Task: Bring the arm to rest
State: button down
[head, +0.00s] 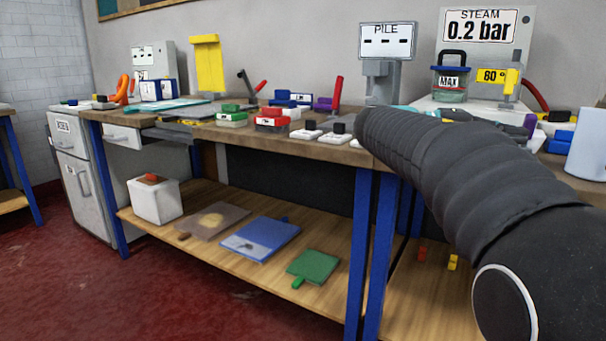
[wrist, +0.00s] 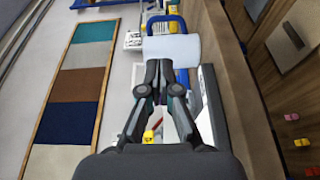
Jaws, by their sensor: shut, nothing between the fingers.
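My gripper (wrist: 160,66) shows in the wrist view with its two dark fingers together and nothing between them. Its tips point at a white cylinder (wrist: 190,49); I cannot tell whether they touch it. In the head view my dark, ribbed arm reaches in from the lower right across the bench's right part. The gripper cannot be made out clearly there, as the arm covers much of that area.
The wooden workbench (head: 340,152) holds several small coloured blocks and tools. Behind the arm stands a steam unit (head: 480,25) reading 0.2 bar, with a MAX jar (head: 449,82) beside it. A pile gauge (head: 387,40) stands left of it. Red floor (head: 190,290) is clear in front.

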jog(key=s+a+f+n+t+y+p, duration=0.1)
jog(key=s+a+f+n+t+y, duration=0.15)
jog(key=s+f+y, duration=0.4)
jog(key=s+a+f+n+t+y+p, duration=0.1)
jog(key=s+a+f+t+y+p, duration=0.2)
jog(key=f, duration=0.6)
jog(key=s+a+f+m+t+y+p, duration=0.1)
jog(key=s+a+f+t+y, duration=0.2)
jog(key=s+a+f+y, duration=0.5)
jog(key=s+a+f, duration=0.1)
jog(key=a+f, duration=0.2)
jog(key=a, duration=0.2)
jog(key=shift+s, duration=0.3)
